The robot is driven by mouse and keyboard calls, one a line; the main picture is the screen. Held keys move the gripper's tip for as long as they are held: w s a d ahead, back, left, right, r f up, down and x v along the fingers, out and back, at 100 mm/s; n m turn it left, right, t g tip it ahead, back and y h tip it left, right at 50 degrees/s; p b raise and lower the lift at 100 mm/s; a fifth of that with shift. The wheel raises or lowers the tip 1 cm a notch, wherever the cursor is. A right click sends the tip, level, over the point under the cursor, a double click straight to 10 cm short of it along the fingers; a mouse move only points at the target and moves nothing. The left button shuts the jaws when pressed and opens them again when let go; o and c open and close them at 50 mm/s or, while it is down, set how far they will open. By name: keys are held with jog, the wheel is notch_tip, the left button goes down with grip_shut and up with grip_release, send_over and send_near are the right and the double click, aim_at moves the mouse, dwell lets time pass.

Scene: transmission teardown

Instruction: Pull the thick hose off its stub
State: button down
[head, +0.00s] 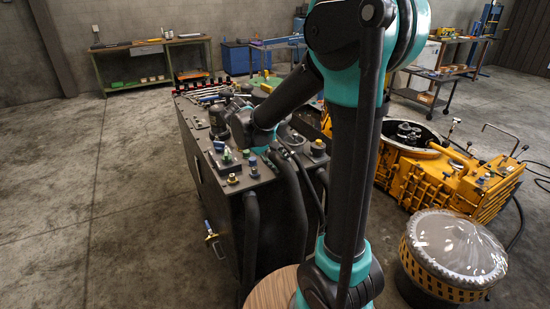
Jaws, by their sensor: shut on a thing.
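The thick hose (293,195) is black and arches from the top of the dark tank (222,220) down its near side. My gripper (271,152) is low over the tank top, at the upper end of this hose, and is shut on it. The fingers are small and dark against the hose, so the exact grip is hard to see. The stub under the hose end is hidden by my wrist and the hose. I cannot tell whether the hose still sits on it.
Other black hoses (251,235) hang close by. Small fittings (233,179) and a brass valve (211,237) are on the tank. A yellow transmission housing (440,180) and a film-covered drum (455,255) stand at the right. The floor at the left is clear.

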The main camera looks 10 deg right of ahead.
jog(key=shift+s, duration=0.1)
jog(key=c, duration=1.3)
grip_release()
jog(key=shift+r, duration=0.1)
jog(key=v, duration=1.2)
jog(key=shift+a, duration=0.15)
